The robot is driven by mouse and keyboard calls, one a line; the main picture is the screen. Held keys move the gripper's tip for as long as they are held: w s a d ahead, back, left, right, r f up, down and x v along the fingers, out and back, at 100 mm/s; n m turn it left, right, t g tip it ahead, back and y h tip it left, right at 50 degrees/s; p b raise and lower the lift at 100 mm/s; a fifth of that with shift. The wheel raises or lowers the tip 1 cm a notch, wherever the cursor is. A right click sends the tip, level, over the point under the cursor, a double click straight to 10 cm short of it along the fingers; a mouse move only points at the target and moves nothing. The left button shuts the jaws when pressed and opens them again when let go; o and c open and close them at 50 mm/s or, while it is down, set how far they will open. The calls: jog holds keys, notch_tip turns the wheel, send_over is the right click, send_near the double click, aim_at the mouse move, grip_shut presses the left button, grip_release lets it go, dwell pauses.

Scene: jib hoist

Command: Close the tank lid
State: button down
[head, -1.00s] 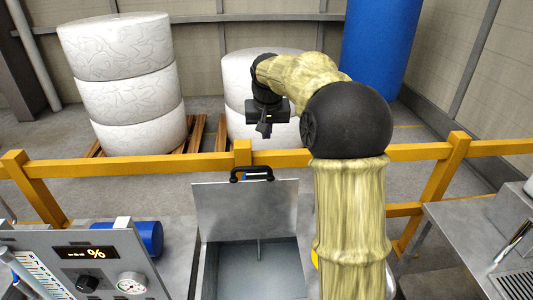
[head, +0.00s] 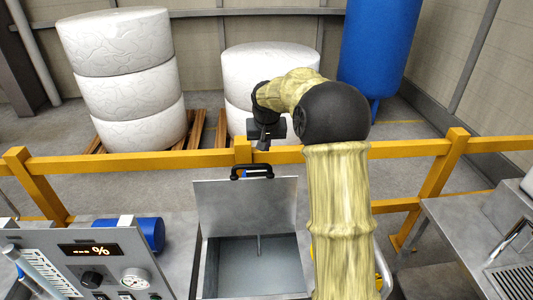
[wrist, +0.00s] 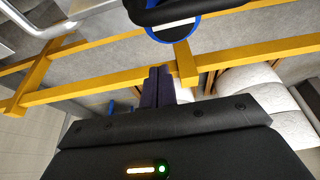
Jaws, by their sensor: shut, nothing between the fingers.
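The tank lid (head: 247,208) is a grey metal plate that stands raised, nearly upright, at the back of the open tank (head: 210,268). A black handle (head: 252,171) with a blue part is on the lid's top edge. My gripper (head: 262,145) is shut and empty, pointing down just above and behind the handle, apparently apart from it. In the wrist view the closed fingers (wrist: 158,75) point towards the black handle (wrist: 190,12), which is cut off by the top edge.
A yellow railing (head: 150,160) runs behind the tank, close to my gripper. A control panel (head: 90,262) with a gauge and a blue cylinder (head: 145,233) stand at left. A metal table (head: 480,235) is at right. White rolls (head: 125,80) and a blue tank (head: 380,45) stand beyond the railing.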

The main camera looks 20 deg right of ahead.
jog(key=s, duration=0.1)
jog(key=s+f+p, duration=0.1)
jog(key=s+f, duration=0.1)
jog(key=shift+s+a+p, duration=0.1)
jog(key=shift+a+p, duration=0.2)
jog(key=shift+p, duration=0.05)
jog(key=shift+s+b, duration=0.1)
jog(key=shift+b, duration=0.2)
